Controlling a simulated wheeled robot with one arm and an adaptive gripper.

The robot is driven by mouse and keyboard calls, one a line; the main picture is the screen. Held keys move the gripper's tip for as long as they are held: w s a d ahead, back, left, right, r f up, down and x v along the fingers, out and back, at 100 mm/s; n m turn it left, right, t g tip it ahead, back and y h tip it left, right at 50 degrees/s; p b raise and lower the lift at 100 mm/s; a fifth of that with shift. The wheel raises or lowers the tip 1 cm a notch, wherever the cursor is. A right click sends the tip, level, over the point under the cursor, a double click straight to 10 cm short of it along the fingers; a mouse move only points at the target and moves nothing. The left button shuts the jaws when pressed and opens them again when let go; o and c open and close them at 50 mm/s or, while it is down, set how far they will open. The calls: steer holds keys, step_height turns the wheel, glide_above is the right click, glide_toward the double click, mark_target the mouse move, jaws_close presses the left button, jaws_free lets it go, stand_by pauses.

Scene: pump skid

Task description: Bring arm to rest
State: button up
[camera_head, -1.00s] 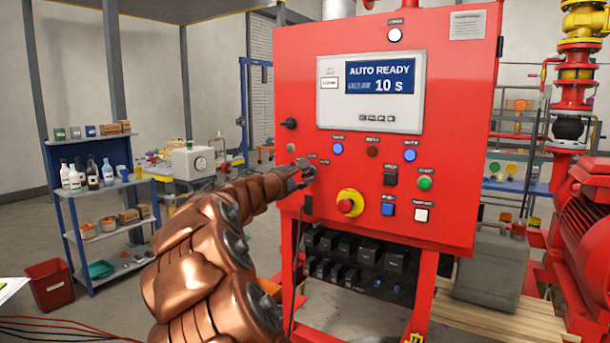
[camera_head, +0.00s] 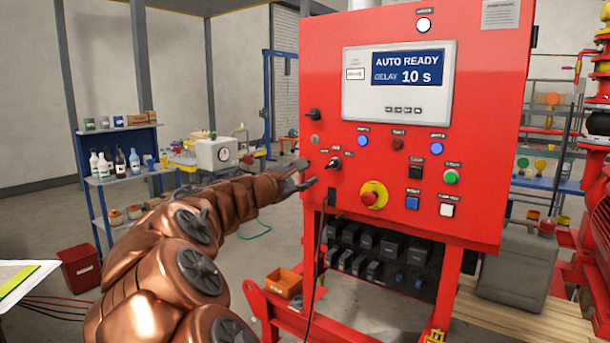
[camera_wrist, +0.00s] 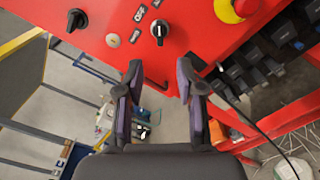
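My copper arm reaches from the bottom of the head view toward the left edge of the red control panel (camera_head: 465,120). My gripper (camera_head: 307,175) is beside the panel's lower left, near a black selector knob (camera_head: 333,163). In the wrist view my gripper (camera_wrist: 160,92) has its two fingers apart, with nothing between them. The selector knob (camera_wrist: 159,30) shows beyond the fingertips there, apart from them. The panel's display (camera_head: 408,70) reads "AUTO READY" and "DELAY 10 s".
A red and yellow emergency stop (camera_head: 372,195) is right of the knob. A black cable (camera_head: 317,255) hangs below the panel. An orange bin (camera_head: 284,283) sits on the red frame. A blue shelf (camera_head: 118,185) with bottles stands behind at left.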

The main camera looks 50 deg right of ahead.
stand_by(0.4)
steer(key=s+a+f+m+y+p, duration=0.3)
steer(key=s+a+f+m+y, duration=0.15)
steer(key=s+a+f, duration=0.35)
steer(key=s+a+f+m+y+p, duration=0.35)
steer(key=s+a+f+y, duration=0.2)
steer(key=a, duration=0.55)
steer(key=s+a+f+y+p, duration=0.1)
steer(key=s+a+f+y, duration=0.1)
steer(key=a, duration=0.6)
steer(key=s+a+f+g+y+p, duration=0.1)
steer(key=s+a+f+y, duration=0.2)
steer(key=a, duration=0.6)
steer(key=s+a+f+g+y+p, duration=0.1)
steer(key=s+a+f+y, duration=0.2)
steer(key=s+a, duration=0.3)
steer(key=shift+s+a+f, duration=0.35)
steer(key=shift+a, duration=0.8)
